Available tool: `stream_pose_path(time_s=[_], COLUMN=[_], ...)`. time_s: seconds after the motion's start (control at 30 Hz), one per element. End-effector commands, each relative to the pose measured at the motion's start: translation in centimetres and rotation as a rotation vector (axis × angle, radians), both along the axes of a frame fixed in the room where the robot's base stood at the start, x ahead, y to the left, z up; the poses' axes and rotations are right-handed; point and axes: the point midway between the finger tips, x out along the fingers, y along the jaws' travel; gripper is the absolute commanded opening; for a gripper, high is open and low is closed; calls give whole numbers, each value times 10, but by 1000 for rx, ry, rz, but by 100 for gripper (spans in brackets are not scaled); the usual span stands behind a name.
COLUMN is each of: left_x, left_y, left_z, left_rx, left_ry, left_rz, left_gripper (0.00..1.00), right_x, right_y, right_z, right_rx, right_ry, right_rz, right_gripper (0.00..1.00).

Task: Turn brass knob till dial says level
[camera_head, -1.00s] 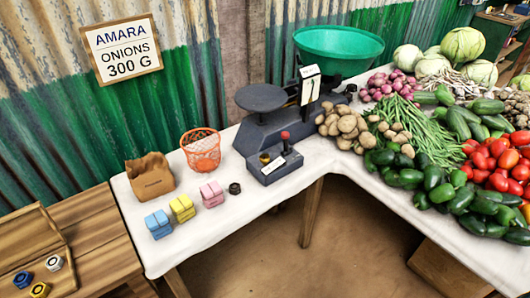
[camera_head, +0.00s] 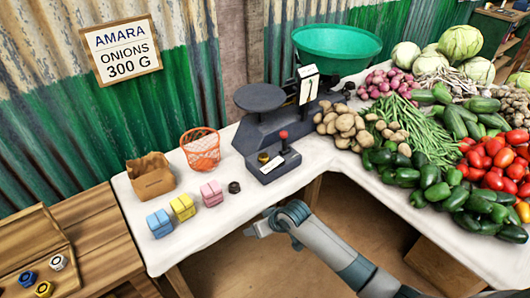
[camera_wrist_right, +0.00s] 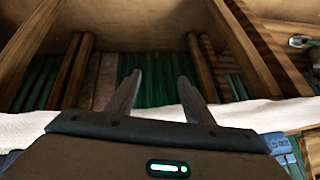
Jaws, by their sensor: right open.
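The balance (camera_head: 262,132) stands on the white-clothed table in the head view, with a dark flat plate on its left and a green bowl (camera_head: 336,50) on its right. A small brass knob (camera_head: 263,158) sits on its front, beside a red-topped lever (camera_head: 284,140). The white dial (camera_head: 309,86) shows a dark pointer mark, too small to read exactly. My right gripper (camera_head: 254,230) is in front of the table edge, below and apart from the knob. The right wrist view shows its two fingers (camera_wrist_right: 155,95) spread and empty. My left gripper is not in view.
On the table are blue (camera_head: 159,223), yellow (camera_head: 182,207) and pink (camera_head: 212,193) blocks, a black weight (camera_head: 234,187), an orange basket (camera_head: 201,150) and a paper bag (camera_head: 151,177). Potatoes (camera_head: 342,122) and other vegetables crowd the right. A wooden bench (camera_head: 95,235) is at left.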

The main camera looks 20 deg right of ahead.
Motion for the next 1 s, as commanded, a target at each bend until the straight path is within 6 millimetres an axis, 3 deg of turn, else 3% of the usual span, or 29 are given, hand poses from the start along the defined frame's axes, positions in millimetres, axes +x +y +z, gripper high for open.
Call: stream_pose_path(time_s=[0.03, 0.1, 0.3, 0.5, 0.8, 1.0], left_x=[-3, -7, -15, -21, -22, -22], left_y=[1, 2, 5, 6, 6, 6], left_z=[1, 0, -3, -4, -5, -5], left_rx=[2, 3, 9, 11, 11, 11], left_ry=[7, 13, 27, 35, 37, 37], left_rz=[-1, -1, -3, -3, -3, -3], left_gripper=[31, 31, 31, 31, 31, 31], right_x=[12, 19, 34, 58, 97, 103], right_y=[1, 1, -10, -40, -83, -93], right_z=[38, 73, 159, 235, 311, 329], right_rx=[-13, -31, -102, -179, -208, -209], right_ry=[-1, 20, 68, 107, 133, 139], right_rz=[27, 56, 108, 97, 4, -21], right_gripper=[47, 47, 47, 47, 47, 47])
